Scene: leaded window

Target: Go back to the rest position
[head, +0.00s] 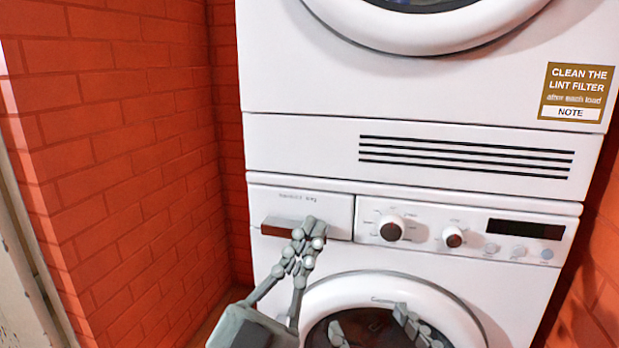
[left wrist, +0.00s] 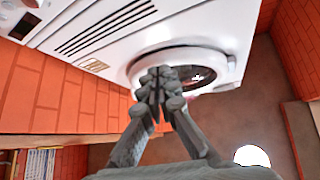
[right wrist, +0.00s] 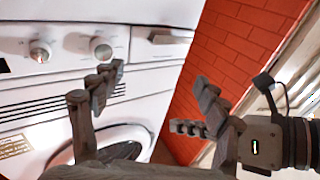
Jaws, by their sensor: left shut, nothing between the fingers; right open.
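My left gripper (head: 308,240) is shut and empty. In the head view it appears in front of the drawer (head: 322,203) at the upper left of the lower white machine (head: 268,262), over the right end of the brown drawer handle (head: 285,228). I cannot tell whether it touches. In the left wrist view its fingers (left wrist: 160,82) are together. My right gripper (head: 375,329) is open at the bottom of the head view, in front of the lower machine's round door (head: 455,308). The right wrist view shows its fingers (right wrist: 150,102) wide apart with nothing between them.
The upper white machine (head: 300,70) stands on the lower one and bears a brown lint filter label (head: 576,92). Knobs (head: 391,228) sit right of the drawer. A red brick wall (head: 130,150) closes the left; bricks (head: 600,250) also stand right.

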